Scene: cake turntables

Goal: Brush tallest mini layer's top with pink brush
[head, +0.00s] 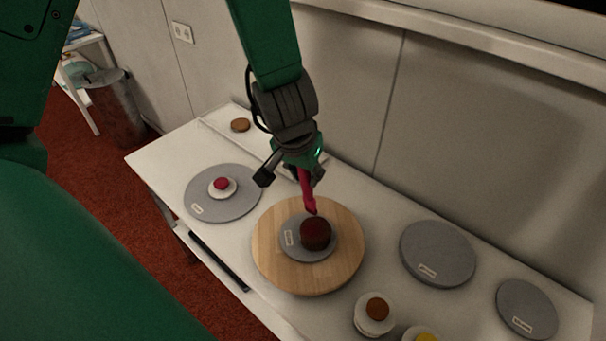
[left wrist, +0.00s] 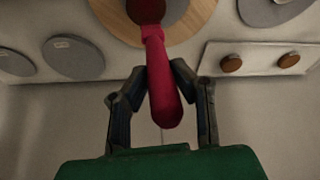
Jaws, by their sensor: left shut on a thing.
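My left gripper (head: 291,178) is shut on the pink brush (head: 307,192) and holds it pointing down. The brush handle also shows between the fingers in the left wrist view (left wrist: 163,90). The brush's lower end is at or just above the top of a tall dark brown mini layer (head: 316,234); I cannot tell if they touch. That layer stands on a small grey disc (head: 293,242) on a round wooden turntable (head: 340,268). My right gripper is not in view.
Left of the wooden turntable is a grey disc (head: 207,206) with a small red-topped piece (head: 221,184). Two grey discs lie to the right (head: 437,246) (head: 527,309). A brown layer (head: 377,309) on a white stand is in front. A white board (left wrist: 258,58) holds two brown layers.

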